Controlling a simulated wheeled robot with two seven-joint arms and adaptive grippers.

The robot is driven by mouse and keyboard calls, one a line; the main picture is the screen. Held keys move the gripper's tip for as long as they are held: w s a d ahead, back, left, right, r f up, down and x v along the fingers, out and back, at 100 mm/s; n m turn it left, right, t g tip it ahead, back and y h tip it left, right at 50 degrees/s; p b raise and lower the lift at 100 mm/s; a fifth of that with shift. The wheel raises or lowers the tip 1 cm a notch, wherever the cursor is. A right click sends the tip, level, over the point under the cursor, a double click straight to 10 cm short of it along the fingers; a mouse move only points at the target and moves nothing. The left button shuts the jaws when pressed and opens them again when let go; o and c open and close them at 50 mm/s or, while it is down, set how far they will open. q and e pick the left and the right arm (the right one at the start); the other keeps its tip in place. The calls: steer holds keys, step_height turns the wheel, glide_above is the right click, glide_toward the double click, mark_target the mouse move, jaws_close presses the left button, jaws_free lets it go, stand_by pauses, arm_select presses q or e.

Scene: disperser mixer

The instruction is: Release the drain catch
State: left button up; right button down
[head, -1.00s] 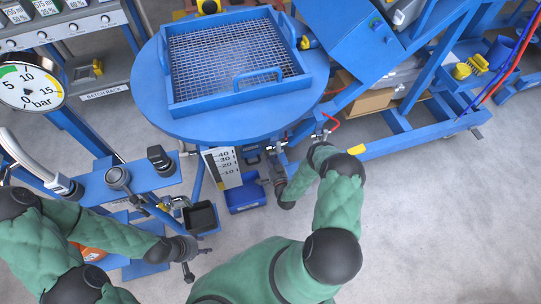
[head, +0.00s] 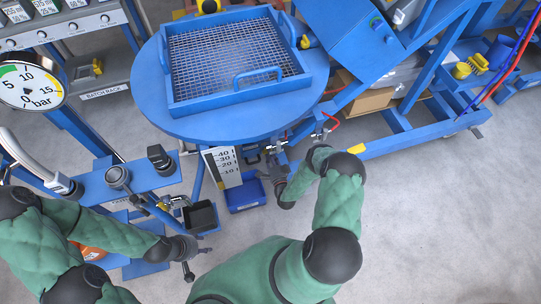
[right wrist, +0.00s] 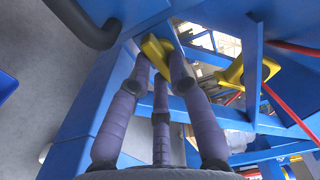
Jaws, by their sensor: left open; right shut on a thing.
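A yellow catch-like piece (right wrist: 156,52) shows at the fingertips of my right gripper (right wrist: 164,76) in the right wrist view. The purple fingers are closed around it and hide part of it. I cannot tell for sure that this is the drain catch. In the head view my right gripper (head: 276,166) is under the front edge of the round blue table (head: 222,128), right of the white scale, and its grip is too small to make out. My left gripper (head: 199,262) is open and empty at lower left, near a small black bin (head: 201,217).
A second yellow piece (right wrist: 233,72) sits on the blue frame close by. A red hose (right wrist: 280,107) and a dark curved bar (right wrist: 82,22) flank the fingers. A blue bin (head: 245,196) stands below the table. The floor at right is clear.

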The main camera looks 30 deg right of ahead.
steer(key=shift+m, duration=0.7)
steer(key=c, duration=1.1)
jaws_free()
steer(key=shift+c, duration=0.2)
steer(key=shift+s, duration=0.1)
steer(key=v, duration=1.2)
steer(key=shift+f, duration=0.15)
